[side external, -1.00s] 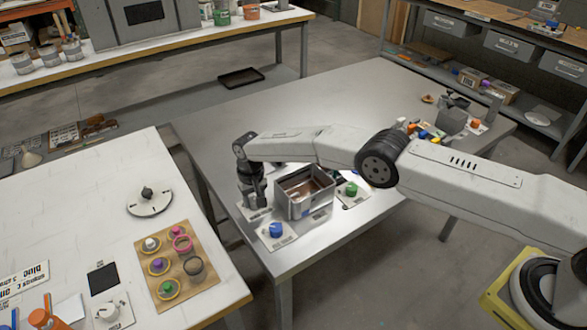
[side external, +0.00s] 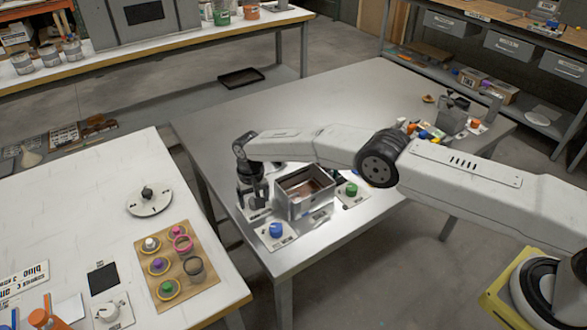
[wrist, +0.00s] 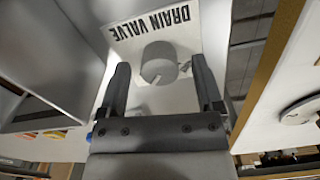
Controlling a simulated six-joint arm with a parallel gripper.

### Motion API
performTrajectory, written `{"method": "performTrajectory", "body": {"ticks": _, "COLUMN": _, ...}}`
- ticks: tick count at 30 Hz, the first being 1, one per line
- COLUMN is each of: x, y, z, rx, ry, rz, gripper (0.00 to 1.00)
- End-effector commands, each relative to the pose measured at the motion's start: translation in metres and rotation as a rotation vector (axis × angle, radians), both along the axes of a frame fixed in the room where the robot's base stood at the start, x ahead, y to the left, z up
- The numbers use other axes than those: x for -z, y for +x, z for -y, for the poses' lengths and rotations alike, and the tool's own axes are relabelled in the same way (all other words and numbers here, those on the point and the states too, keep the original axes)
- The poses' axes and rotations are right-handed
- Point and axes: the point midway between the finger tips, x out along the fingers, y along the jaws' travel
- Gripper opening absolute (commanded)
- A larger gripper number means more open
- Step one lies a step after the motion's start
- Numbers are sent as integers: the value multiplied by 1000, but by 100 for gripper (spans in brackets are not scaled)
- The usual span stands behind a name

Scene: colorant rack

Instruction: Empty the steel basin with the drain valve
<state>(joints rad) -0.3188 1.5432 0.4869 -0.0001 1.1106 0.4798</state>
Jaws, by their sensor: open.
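The steel basin (side external: 312,206) is an open square box near the front corner of the middle table. A little reddish-brown shows low inside; I cannot tell whether it is liquid or residue. The drain valve (wrist: 160,62) is a round grey knob on a white plate lettered DRAIN VALVE, left of the basin in the side view. My gripper (side external: 254,198) points down over the valve plate. In the wrist view my gripper (wrist: 161,66) is open, with one finger on each side of the knob and a gap showing on both sides.
A blue knob (side external: 276,230) stands on a plate in front of the basin, and a green knob (side external: 351,189) on a plate to its right. A separate table at left holds a wooden board (side external: 196,284) with several colored pieces. The table behind the basin is mostly clear.

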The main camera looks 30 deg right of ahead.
Motion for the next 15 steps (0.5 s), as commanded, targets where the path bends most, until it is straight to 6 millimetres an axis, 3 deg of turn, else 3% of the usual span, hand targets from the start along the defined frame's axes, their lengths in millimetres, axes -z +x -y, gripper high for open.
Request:
{"method": "performTrajectory", "body": {"ticks": 8, "x": -10, "y": 1, "z": 0, "rx": 0, "ry": 1, "rz": 1, "gripper": 84}}
{"method": "performTrajectory", "body": {"ticks": 15, "x": -30, "y": 0, "z": 0, "rx": 0, "ry": 1, "rz": 2, "gripper": 84}}
